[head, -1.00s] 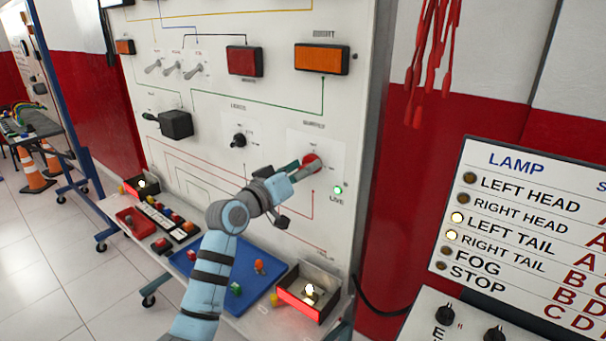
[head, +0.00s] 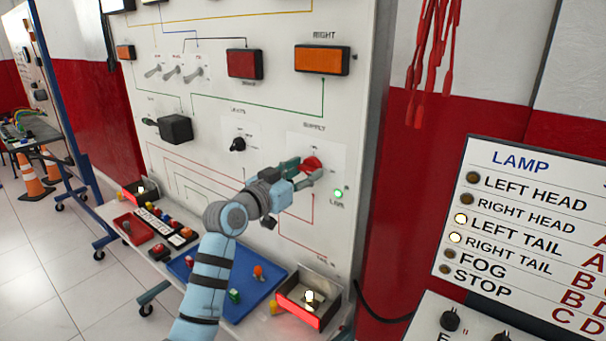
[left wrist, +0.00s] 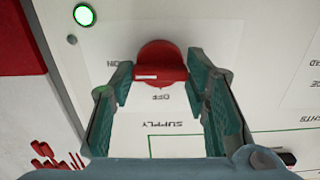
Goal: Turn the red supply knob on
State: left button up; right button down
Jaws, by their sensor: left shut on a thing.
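The red supply knob (head: 312,163) is on the white panel, in a white patch under the word SUPPLY. It also shows in the left wrist view (left wrist: 160,62), where its bar lies crosswise and its white mark is at the end towards the word ON. OFF is printed below it in that view. My left gripper (head: 304,171) is shut on the knob, one finger at each end of the bar. The green LIVE lamp (head: 338,194) beside the knob is lit. It is bright in the left wrist view too (left wrist: 84,15). My right gripper is not in view.
A black lights knob (head: 238,145) and a black switch box (head: 176,129) are left of the supply knob. Below are a blue tray (head: 250,300) and a lamp box (head: 300,313). A lamp chart (head: 520,230) stands at right, with LEFT TAIL and RIGHT TAIL lit.

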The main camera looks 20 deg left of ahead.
pick_arm(q)
jog(key=shift+f, duration=0.15)
jog(key=o, duration=1.2)
jog(key=shift+c, duration=0.2)
jog(key=v, duration=1.2)
